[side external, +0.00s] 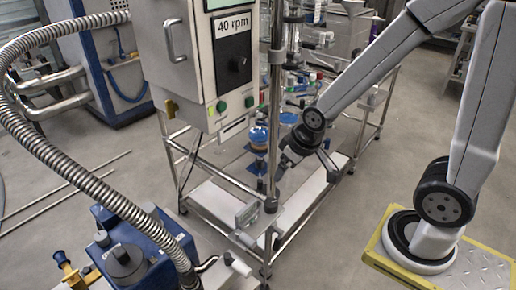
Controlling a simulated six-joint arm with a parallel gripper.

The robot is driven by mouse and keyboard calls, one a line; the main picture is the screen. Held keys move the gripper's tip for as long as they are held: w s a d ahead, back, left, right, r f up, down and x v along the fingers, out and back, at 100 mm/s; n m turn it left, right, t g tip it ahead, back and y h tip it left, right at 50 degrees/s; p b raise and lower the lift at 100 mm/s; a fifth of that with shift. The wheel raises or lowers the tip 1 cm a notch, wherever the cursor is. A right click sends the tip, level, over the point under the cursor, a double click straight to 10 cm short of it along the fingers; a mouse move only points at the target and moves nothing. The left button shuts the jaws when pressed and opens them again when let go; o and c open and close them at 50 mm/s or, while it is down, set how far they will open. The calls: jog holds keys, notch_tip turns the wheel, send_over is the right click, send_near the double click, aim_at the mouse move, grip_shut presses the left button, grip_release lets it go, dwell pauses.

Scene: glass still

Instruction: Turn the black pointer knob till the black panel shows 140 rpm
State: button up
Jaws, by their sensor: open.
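The grey control cabinet (178,65) stands at upper centre. On its right face is a black panel (233,73) with the black pointer knob (239,64). The knob is small here, and I cannot tell where its pointer aims.
The steel post (274,110) rises beside the panel. Green buttons (221,106) sit below it. Glassware and a blue-topped vessel (259,136) stand in the frame behind. A ribbed metal hose (75,155) and a blue pump unit (130,235) are at left.

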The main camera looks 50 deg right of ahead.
jog(key=w+d+r+t+h, duration=0.1)
jog(key=w+d+r+t, duration=0.55)
jog(key=w, duration=0.35)
jog(key=t, duration=0.7)
send_near(243, 65)
jog(key=w+f, duration=0.2)
jog(key=shift+d+r+n+y, duration=0.35)
jog(key=shift+r+y, duration=0.25)
jog(key=shift+r, duration=0.3)
jog(key=shift+w, duration=0.2)
jog(key=shift+w, duration=3.75)
grip_shut()
